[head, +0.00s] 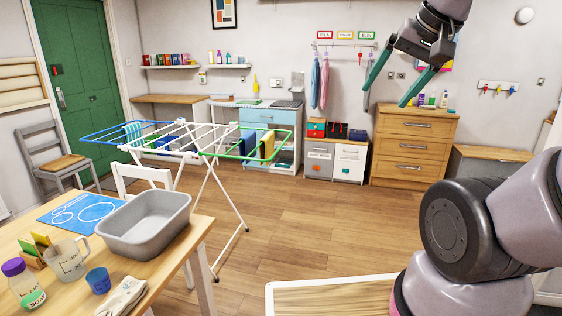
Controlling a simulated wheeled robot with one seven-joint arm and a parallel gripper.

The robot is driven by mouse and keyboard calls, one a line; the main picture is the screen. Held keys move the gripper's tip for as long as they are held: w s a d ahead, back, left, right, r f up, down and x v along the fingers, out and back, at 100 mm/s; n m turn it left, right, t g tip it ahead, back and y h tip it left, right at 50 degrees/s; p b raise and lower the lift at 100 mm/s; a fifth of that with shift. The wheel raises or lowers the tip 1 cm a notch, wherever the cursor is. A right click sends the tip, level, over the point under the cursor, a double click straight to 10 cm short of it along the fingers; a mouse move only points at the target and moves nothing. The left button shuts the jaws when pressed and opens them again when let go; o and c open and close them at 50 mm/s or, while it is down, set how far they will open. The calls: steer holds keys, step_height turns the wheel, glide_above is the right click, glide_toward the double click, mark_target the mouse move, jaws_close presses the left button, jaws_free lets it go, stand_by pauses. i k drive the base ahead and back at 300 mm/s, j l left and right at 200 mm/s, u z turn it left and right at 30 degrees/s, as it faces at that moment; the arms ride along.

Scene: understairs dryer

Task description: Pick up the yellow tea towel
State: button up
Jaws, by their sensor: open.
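A yellow tea towel (267,146) hangs over the right end of the white drying rack (214,180), at the green-edged wing. Darker green and blue cloths hang beside it on the left, and its lower end hangs free. My gripper (384,97) is at the upper right, high up, with its two teal fingers spread apart and nothing between them. It is well to the right of the towel in the picture and not touching it.
A wooden table (180,262) at front left holds a grey basin (145,224), jug, blue cup and folded cream cloth. A white chair (140,179) stands between table and rack. A drawer chest (413,146) stands at the back right. The floor right of the rack is clear.

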mark_target(266, 150)
steer(key=i+l+u, duration=0.35)
steer(key=i+l, duration=0.2)
steer(key=i+u, duration=0.1)
steer(key=u, duration=0.3)
steer(key=i+l+u, duration=0.5)
steer(key=l+u, duration=0.2)
steer(key=i+l, duration=0.15)
steer(key=l, duration=0.2)
steer(key=i+l+u, duration=0.1)
steer(key=l, duration=0.25)
steer(key=i+l, duration=0.2)
steer(key=l, duration=0.2)
steer(key=i+l, duration=0.15)
steer(key=l, duration=0.2)
steer(key=i+l+u, duration=0.1)
steer(key=l, duration=0.25)
steer(key=i+l, duration=0.15)
steer(key=l, duration=0.25)
steer(key=i+u, duration=0.05)
